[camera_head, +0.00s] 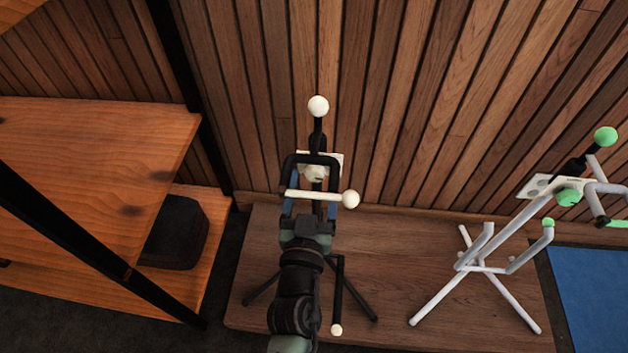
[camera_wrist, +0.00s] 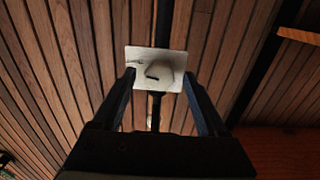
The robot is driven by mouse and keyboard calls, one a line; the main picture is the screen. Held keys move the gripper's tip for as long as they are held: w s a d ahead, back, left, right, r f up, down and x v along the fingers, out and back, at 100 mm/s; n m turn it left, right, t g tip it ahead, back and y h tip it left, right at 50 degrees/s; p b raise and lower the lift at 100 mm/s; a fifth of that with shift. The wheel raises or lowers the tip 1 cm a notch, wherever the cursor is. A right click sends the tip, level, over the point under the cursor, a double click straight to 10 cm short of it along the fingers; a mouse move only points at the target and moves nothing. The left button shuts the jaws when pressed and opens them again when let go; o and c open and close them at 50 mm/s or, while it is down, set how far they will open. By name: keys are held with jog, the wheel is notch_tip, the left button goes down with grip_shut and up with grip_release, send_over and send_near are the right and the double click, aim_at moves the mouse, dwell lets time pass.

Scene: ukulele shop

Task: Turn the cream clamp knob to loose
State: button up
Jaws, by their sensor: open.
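The cream clamp knob (camera_head: 315,172) sits on a white plate (camera_head: 336,158) on a black stand in the head view. In the wrist view the round knob (camera_wrist: 166,73) has a short dark mark on its face, and the white plate (camera_wrist: 136,56) has a faint marking at its left, too small to read. My gripper (camera_head: 311,195) reaches toward the stand from the front and is partly hidden by its black yoke. In the wrist view my gripper (camera_wrist: 158,78) is open, with one finger on each side of the knob. I cannot tell whether either finger touches it.
The black stand has a cream ball (camera_head: 318,106) on top and a cream bar ending in another ball (camera_head: 350,199). A white stand with green knobs (camera_head: 480,270) is at the right on the wooden platform (camera_head: 390,265). Wooden shelves (camera_head: 90,170) are at the left. A slatted wall is behind.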

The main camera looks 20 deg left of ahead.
jog(key=shift+w+a, duration=0.15)
jog(key=shift+w, duration=0.3)
grip_shut()
